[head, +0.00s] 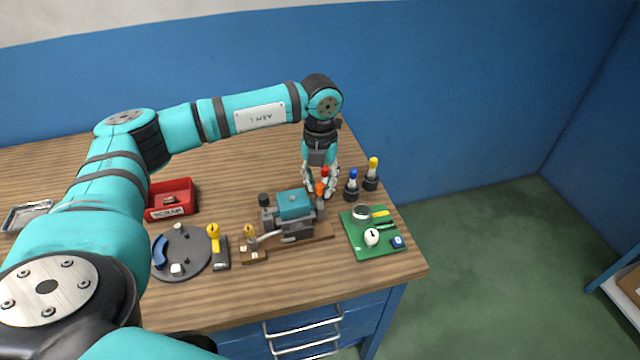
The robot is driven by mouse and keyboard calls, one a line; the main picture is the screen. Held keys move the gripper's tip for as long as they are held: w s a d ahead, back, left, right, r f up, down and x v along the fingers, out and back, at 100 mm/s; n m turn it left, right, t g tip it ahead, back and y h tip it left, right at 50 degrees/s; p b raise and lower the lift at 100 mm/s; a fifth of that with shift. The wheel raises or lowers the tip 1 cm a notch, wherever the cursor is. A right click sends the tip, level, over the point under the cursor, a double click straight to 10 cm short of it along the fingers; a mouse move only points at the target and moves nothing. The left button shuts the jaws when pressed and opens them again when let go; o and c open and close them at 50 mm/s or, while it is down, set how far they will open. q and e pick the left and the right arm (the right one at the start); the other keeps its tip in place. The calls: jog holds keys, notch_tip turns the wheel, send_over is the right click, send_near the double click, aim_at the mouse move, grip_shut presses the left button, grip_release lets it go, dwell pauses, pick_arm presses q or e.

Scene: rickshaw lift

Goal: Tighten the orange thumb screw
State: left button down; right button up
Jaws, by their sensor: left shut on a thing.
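The orange thumb screw (320,188) stands upright at the right end of a small grey and teal machine (293,205) on a wooden base. My left arm reaches over the bench from the left and its gripper (320,187) points down at the screw. The fingers are shut on the orange thumb screw, one on each side, and hide part of it. My right gripper is not in view.
Red, blue (352,180) and yellow-topped (372,170) items stand just behind and right of the gripper. A green board (378,248) with small parts lies right of the machine. A dark round plate (188,250) and red scrap bin (172,200) lie left.

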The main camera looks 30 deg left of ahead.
pick_arm(q)
jog(key=m+b, duration=0.2)
jog(key=m, duration=0.2)
jog(key=shift+f, duration=0.1)
jog(key=m+b, duration=0.2)
jog(key=m, duration=0.2)
jog(key=m+b, duration=0.1)
jog(key=m, duration=0.3)
jog(key=shift+b, duration=0.35)
jog(key=shift+m+b, duration=0.45)
jog(key=shift+m, duration=1.35)
jog(key=shift+w+r, duration=0.1)
jog(key=shift+r, duration=0.1)
jog(key=c, duration=1.1)
grip_release()
